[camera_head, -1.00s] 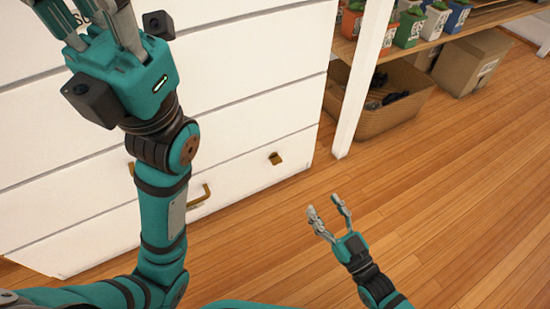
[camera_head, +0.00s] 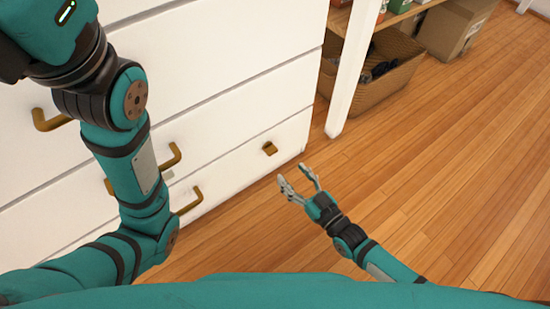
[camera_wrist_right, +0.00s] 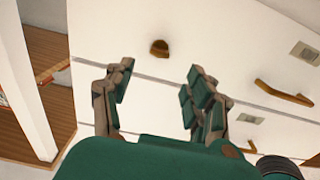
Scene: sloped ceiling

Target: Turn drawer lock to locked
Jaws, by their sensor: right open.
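The drawer lock (camera_head: 270,148) is a small brass knob near the right end of a low drawer front on the white cabinet (camera_head: 235,115). In the right wrist view the lock (camera_wrist_right: 159,48) shows as a rounded brown knob just beyond the fingertips. Whether it stands at locked cannot be told. My right gripper (camera_head: 293,174) is open and empty, in front of the cabinet and apart from the lock, a little below and right of it. In the wrist view its fingers (camera_wrist_right: 160,70) are spread, with the lock above the gap between them. My left gripper is out of frame; only its arm shows.
Brass handles (camera_head: 172,157) stick out of the drawer fronts near my left arm. A white shelf post (camera_head: 352,70) stands right of the cabinet, with a woven basket (camera_head: 375,85) and a cardboard box (camera_head: 455,28) behind it. The wooden floor (camera_head: 440,150) at right is clear.

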